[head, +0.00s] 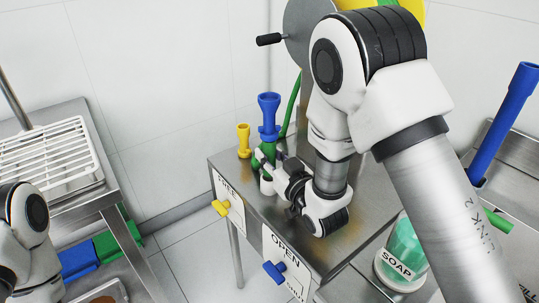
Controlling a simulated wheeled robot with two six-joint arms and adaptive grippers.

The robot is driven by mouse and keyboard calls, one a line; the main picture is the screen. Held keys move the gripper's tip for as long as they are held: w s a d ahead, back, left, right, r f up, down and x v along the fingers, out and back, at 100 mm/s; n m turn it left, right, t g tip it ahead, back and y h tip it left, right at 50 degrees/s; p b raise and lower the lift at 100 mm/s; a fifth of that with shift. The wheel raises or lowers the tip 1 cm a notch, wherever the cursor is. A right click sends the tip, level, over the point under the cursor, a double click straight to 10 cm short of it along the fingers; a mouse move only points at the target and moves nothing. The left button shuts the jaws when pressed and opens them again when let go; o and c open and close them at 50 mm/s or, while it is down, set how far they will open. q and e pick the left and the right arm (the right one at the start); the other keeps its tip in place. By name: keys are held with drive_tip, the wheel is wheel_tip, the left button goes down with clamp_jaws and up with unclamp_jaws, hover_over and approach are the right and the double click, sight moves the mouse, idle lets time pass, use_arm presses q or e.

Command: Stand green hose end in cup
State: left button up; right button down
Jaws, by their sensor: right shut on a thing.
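The green hose end (258,158) shows as a small green piece on the steel stand, just left of my right gripper (270,172). My right gripper is shut on it, low over the stand's top. The green hose (291,108) hangs down from the reel behind my arm. A small pale round part shows below the green piece; I cannot tell whether it is the cup or a fingertip, so the cup is not clearly seen. My left arm shows at the left edge, with its gripper out of view.
A blue nozzle (269,112) and a yellow nozzle (243,138) stand upright on the steel stand (357,213), close behind the gripper. Yellow (221,207) and blue (274,271) valve handles stick out in front. A soap jar (405,250) is at right. A white rack (45,155) is at left.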

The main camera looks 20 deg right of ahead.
use_arm(q)
drive_tip(key=shift+s+f+b, duration=0.1)
drive_tip(key=shift+f+b, duration=0.85)
drive_tip(key=shift+b, duration=0.05)
idle(5.1)
drive_tip(key=shift+r, duration=0.1)
